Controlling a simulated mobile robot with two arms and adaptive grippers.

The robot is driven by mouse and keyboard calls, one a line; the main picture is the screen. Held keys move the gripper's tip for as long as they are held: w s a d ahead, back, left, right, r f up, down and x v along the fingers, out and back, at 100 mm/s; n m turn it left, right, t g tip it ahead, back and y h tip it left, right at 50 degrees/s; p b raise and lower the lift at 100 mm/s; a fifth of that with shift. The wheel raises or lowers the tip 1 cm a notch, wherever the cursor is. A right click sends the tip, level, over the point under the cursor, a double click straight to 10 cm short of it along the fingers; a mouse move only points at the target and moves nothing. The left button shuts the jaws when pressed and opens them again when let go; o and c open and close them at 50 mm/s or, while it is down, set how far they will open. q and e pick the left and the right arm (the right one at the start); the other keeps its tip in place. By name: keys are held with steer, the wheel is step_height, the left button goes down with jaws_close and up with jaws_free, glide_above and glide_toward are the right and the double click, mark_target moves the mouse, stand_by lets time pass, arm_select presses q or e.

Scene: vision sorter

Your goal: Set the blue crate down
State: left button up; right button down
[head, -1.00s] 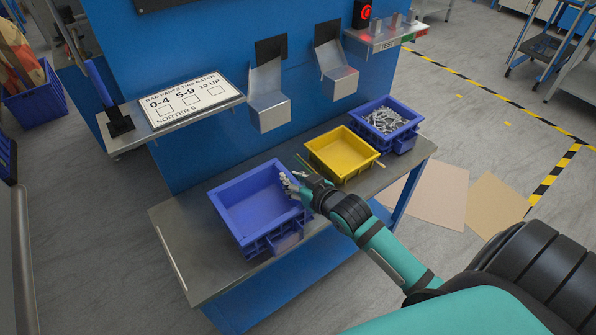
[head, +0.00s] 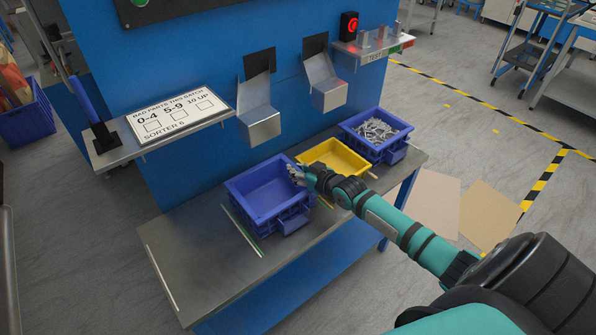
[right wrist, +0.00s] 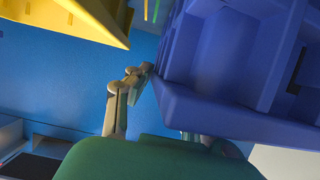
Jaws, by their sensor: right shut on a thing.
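The blue crate (head: 264,196) is empty and looks level over the steel bench, close to the left of the yellow bin. My right gripper (head: 302,177) is shut on the crate's right wall. In the right wrist view the crate (right wrist: 225,60) fills the right side, and a finger of my right gripper (right wrist: 137,82) lies against its edge. I cannot tell whether the crate's bottom touches the bench. My left gripper is not in view.
The yellow bin (head: 333,157) and a blue bin of metal parts (head: 376,134) stand to the right on the bench (head: 200,245). The left of the bench is clear. Metal chutes (head: 262,122) hang behind.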

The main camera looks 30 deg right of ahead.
steer(key=c, duration=1.2)
jaws_free()
steer(key=shift+f, duration=0.1)
steer(key=shift+s+r, duration=0.1)
steer(key=shift+r, duration=0.1)
steer(key=p+v, duration=0.1)
steer(key=v, duration=1)
steer(key=shift+s+r+p, duration=0.1)
steer(key=shift+s+p, duration=0.2)
steer(key=shift+s, duration=0.1)
